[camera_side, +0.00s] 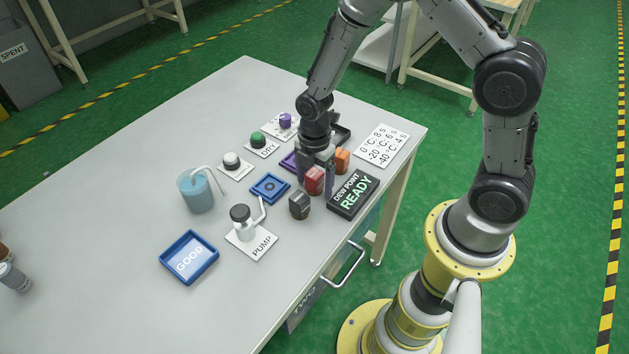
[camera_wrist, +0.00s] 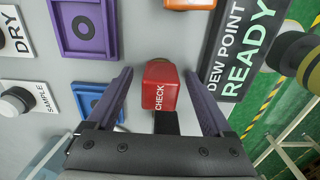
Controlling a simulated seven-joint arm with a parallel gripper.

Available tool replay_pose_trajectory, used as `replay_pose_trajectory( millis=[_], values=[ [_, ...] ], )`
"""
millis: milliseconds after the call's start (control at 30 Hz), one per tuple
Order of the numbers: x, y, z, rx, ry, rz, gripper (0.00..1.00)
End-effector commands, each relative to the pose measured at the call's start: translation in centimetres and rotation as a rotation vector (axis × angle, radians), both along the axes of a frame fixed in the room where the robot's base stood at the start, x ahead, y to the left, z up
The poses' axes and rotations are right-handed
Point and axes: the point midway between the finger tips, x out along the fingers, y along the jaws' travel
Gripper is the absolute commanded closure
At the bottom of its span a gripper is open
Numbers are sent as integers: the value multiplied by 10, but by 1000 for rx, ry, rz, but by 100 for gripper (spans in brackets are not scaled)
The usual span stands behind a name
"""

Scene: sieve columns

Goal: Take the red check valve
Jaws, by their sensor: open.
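The red check valve (camera_wrist: 159,88), a red block lettered CHECK, stands on the table between the two fingers of my gripper (camera_wrist: 161,95) in the wrist view. The fingers are spread, with a gap on each side of the valve. In the side view the red valve (camera_side: 314,180) shows beneath my gripper (camera_side: 318,172), partly covered by a finger. A dark block (camera_wrist: 166,122) shows just below the valve in the wrist view. I cannot tell how high the fingertips are above the table.
An orange block (camera_side: 342,160) and a dark grey block (camera_side: 299,205) stand close to the valve. The DEW POINT READY display (camera_side: 353,196) lies to its right. A blue fixture (camera_side: 270,187), a pump (camera_side: 243,222) and a blue GOOD tray (camera_side: 189,283) are to the left.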

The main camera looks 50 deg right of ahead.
Motion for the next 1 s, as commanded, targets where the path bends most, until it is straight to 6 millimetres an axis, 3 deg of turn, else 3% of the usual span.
replay_pose_trajectory(
  millis=[67,533,1000],
  values=[
    [0,0,0,0,0,0,17],
    [0,0,1,0,0,0,100],
    [1,0,9,0,-4,0,100]
  ],
)
